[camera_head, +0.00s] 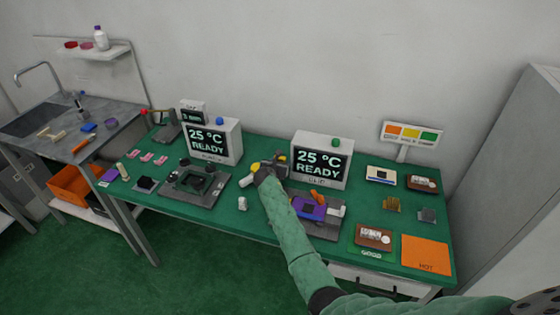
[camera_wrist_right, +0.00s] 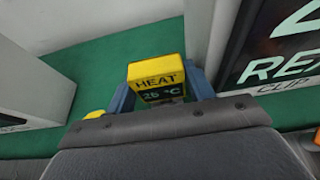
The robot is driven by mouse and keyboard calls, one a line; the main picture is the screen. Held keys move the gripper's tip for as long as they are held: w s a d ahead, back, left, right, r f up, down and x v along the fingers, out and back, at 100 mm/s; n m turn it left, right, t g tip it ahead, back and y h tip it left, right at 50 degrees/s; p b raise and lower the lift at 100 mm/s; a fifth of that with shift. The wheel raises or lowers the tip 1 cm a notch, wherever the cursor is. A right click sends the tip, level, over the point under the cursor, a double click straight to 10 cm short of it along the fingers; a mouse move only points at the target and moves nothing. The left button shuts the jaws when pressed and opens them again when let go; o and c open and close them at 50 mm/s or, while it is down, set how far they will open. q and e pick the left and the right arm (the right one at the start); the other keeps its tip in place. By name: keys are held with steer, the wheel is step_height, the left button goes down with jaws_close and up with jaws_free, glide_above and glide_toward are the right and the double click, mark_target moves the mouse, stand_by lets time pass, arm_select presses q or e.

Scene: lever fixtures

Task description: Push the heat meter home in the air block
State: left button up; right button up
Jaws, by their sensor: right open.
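The heat meter (camera_wrist_right: 157,82) is a yellow block with a dark face reading HEAT and 26 °C, in the right wrist view. It stands between the two blue-grey fingers of my right gripper (camera_wrist_right: 160,88), which is open around it; contact cannot be told. The air block cannot be told apart; the gripper and arm cover that spot. My left gripper is not in view.
The left display (camera_head: 212,141) and right display (camera_head: 321,160) stand close on either side. A dark fixture (camera_head: 212,196) lies front left; another with a purple part (camera_head: 308,207) lies right of my arm. An orange HOT mat (camera_head: 425,252) is at the right end.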

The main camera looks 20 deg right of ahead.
steer(key=shift+w+d, duration=0.1)
steer(key=shift+w, duration=0.05)
steer(key=c, duration=0.6)
steer(key=shift+c, duration=0.2)
